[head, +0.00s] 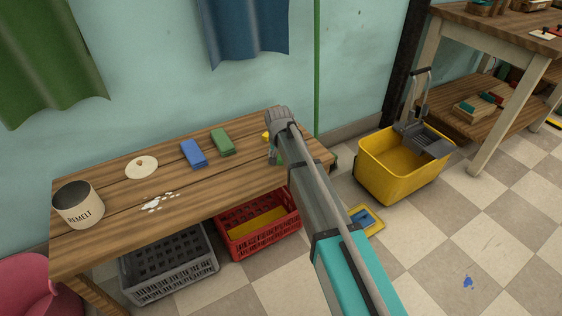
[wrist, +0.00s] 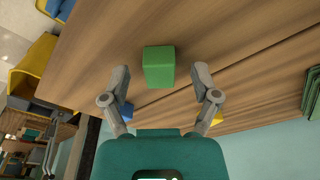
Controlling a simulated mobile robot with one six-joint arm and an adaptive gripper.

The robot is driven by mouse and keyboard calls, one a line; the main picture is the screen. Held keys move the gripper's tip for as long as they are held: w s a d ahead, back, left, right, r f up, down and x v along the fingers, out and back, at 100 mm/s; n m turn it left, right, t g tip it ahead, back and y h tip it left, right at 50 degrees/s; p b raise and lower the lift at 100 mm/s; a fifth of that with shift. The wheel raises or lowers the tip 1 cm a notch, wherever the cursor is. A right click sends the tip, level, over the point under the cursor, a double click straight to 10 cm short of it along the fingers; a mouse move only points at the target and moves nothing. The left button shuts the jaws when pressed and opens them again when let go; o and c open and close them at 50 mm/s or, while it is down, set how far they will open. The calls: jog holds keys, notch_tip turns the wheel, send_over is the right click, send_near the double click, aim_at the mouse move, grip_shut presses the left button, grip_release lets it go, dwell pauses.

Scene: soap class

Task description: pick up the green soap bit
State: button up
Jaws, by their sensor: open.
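The green soap bit (wrist: 159,67) is a small block on the wooden table, seen between the fingertips in the wrist view. In the head view only a sliver of it (head: 280,158) shows beside my arm. My gripper (wrist: 161,74) is open and empty, its fingers spread on either side of the bit in the picture, with gaps on both sides. I cannot tell its exact height above the table. In the head view my wrist (head: 281,122) hides most of the area around the bit.
A blue bit (wrist: 127,111) and a yellow bit (wrist: 216,96) lie partly behind the fingers. Green (head: 222,142) and blue (head: 193,154) stacks, a round lid (head: 141,167), white flakes (head: 158,202) and a REMELT pot (head: 78,207) stand farther left. A yellow bucket (head: 385,170) is on the floor.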

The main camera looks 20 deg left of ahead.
jog(key=shift+c, duration=0.3)
jog(key=c, duration=0.9)
jog(key=shift+r, duration=0.15)
notch_tip(320, 180, up, 3)
jog(key=p, duration=0.3)
jog(key=s+d+r+p, duration=0.2)
jog(key=d+r+p, duration=0.1)
jog(key=s+d+r+p, duration=0.3)
jog(key=d, duration=0.1)
jog(key=s+d+r+p, duration=0.3)
jog(key=d+p, duration=0.1)
jog(key=shift+s+d+r, duration=0.15)
jog(key=shift+s+r, duration=0.05)
jog(key=shift+r, duration=0.15)
